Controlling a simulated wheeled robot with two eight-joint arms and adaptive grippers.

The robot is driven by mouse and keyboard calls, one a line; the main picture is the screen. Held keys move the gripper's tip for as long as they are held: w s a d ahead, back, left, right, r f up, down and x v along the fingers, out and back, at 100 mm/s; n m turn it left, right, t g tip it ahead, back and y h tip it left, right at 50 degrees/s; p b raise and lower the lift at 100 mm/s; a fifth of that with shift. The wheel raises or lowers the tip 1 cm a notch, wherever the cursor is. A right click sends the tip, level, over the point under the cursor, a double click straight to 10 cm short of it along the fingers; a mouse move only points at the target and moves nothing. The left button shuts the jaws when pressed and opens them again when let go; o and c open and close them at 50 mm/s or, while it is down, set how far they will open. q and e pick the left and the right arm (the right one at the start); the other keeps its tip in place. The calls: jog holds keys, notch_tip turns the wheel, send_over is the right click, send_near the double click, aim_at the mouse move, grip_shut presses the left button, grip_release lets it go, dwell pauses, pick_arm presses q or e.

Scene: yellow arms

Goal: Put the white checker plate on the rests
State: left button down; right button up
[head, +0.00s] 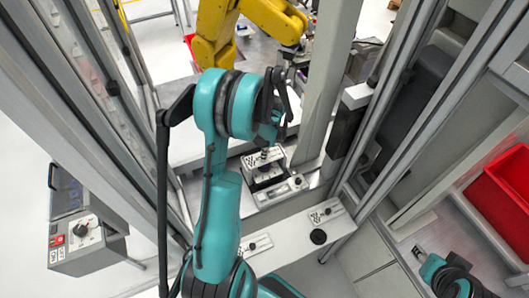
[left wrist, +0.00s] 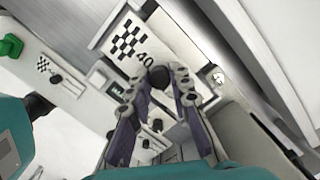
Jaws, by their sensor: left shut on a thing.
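The white checker plate (head: 252,160) is in the middle of the head view, over a dark block on the bench. In the left wrist view, the white checker plate (left wrist: 118,58) carries a black checker pattern and the number 40. My left gripper (head: 265,146) reaches down to it from above. In the left wrist view, my left gripper (left wrist: 158,88) has its fingertips on either side of the plate's round black knob (left wrist: 160,75), closed on it. Whether the plate touches what is below cannot be told. The rests cannot be clearly made out.
Smaller checker-marked plates lie on the front ledge, one at right (head: 325,212) and one at left (head: 255,246). Grey frame posts (head: 325,85) flank the bench. A yellow robot arm (head: 215,30) stands behind. A red bin (head: 505,190) is at far right, a control box (head: 85,235) at left.

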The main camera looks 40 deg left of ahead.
pick_arm(q)
jog(key=shift+s+r, duration=0.1)
jog(key=c, duration=1.8)
grip_release()
jog(key=shift+f, duration=0.2)
jog(key=o, duration=0.4)
jog(key=shift+r, duration=0.15)
